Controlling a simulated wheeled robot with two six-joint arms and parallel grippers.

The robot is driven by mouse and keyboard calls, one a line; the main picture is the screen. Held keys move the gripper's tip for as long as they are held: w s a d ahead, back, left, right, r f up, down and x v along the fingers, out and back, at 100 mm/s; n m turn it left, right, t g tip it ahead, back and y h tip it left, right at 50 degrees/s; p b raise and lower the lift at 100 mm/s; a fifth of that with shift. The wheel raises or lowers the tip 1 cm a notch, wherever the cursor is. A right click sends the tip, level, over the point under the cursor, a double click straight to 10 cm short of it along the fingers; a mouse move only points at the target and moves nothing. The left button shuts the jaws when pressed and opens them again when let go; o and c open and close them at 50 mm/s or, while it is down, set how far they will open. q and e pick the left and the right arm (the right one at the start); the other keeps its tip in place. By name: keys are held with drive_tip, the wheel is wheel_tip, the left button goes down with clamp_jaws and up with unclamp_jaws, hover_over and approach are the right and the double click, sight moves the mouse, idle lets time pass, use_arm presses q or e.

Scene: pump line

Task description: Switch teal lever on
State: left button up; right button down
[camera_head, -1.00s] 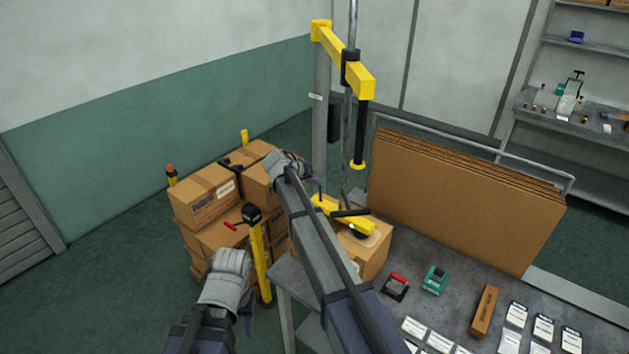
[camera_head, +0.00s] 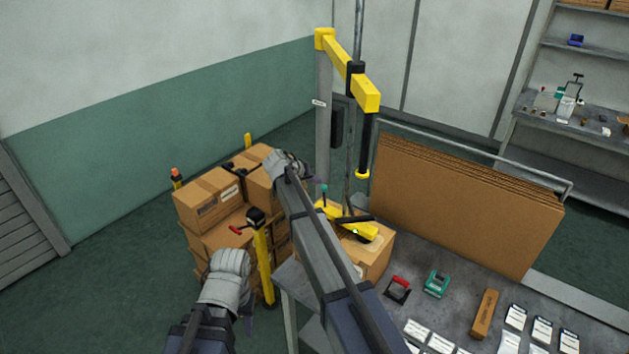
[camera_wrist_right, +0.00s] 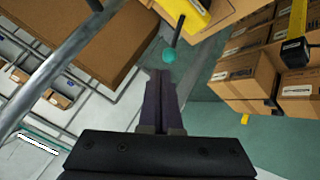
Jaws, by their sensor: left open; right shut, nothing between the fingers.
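The teal lever has a round teal knob (camera_head: 324,188) on a thin dark stem. It stands up from the yellow lifting tool (camera_head: 352,225), which rests on a cardboard box. My right gripper (camera_wrist_right: 161,76) is shut and empty. In the right wrist view its fingertips are close to the teal knob (camera_wrist_right: 168,55), with a small visible gap in the picture; I cannot tell the depth. In the head view my right forearm and wrist hide most of that gripper. My left gripper (camera_head: 249,320) is open, low at the left beside a yellow post, mostly hidden by its wrist.
Stacked cartons (camera_head: 206,197) stand left of my right arm. A yellow hoist arm (camera_head: 350,70) hangs above the tool. Cardboard sheets (camera_head: 465,200) stand in a rack at the right. The grey table (camera_head: 450,312) holds red and teal tape dispensers and labels.

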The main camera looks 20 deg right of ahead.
use_arm(q)
wheel_tip(320, 180, up, 9)
drive_tip(key=p, duration=0.8)
drive_tip(key=shift+a, duration=0.3)
use_arm(e)
drive_tip(key=s+a+r, duration=0.2)
drive_tip(key=a+r, duration=0.4)
drive_tip(key=r, duration=0.2)
drive_tip(key=shift+a+r, duration=0.15)
drive_tip(key=shift+r, duration=0.25)
use_arm(q)
drive_tip(key=shift+s+f, duration=0.1)
